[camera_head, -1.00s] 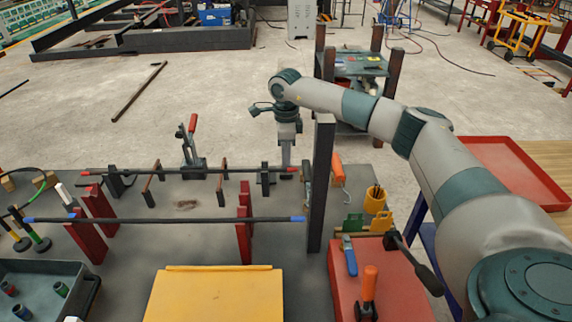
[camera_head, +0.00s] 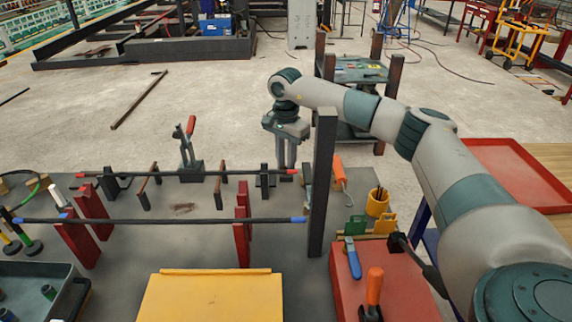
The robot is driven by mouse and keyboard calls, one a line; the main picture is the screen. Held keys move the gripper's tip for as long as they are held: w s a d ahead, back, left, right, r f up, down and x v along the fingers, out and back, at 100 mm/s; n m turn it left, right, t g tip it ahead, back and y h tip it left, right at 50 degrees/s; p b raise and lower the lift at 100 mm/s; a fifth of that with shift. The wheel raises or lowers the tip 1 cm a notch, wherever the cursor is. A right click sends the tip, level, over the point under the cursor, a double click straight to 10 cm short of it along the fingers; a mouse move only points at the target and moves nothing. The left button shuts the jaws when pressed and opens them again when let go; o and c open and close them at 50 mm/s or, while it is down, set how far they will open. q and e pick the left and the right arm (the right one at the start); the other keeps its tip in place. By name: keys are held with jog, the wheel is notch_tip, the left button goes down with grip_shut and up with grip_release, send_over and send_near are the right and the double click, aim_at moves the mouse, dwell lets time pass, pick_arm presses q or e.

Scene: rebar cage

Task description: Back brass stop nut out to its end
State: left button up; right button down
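I cannot make out the brass stop nut; it may be hidden by the dark upright post (camera_head: 322,185) or by my fingers. A thin dark bar with red ends (camera_head: 200,172) runs across the bench on supports toward the post. My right gripper (camera_head: 287,166) points down beside the post, with its fingertips by the bar's right red end. Two fingers show side by side with a narrow gap. Whether they hold anything at the tips is too small to tell. My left gripper is not in view.
A blue-ended bar (camera_head: 170,220) lies nearer, on red supports. A yellow plate (camera_head: 212,297) is at the front. A red toolbox (camera_head: 390,285) with tools and a yellow cup (camera_head: 377,204) stand right of the post. A toggle clamp (camera_head: 189,150) stands behind the bars.

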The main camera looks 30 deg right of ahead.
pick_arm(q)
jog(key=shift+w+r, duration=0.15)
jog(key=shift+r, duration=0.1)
pick_arm(e)
jog(key=shift+r+n, duration=0.15)
jog(key=shift+n, duration=0.15)
jog(key=c, duration=1.5)
grip_release()
jog(key=shift+c, duration=0.2)
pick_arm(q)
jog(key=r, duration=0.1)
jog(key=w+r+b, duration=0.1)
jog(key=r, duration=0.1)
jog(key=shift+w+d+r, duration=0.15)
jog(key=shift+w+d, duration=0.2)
pick_arm(e)
notch_tip(320, 180, up, 17)
jog(key=shift+r, duration=0.15)
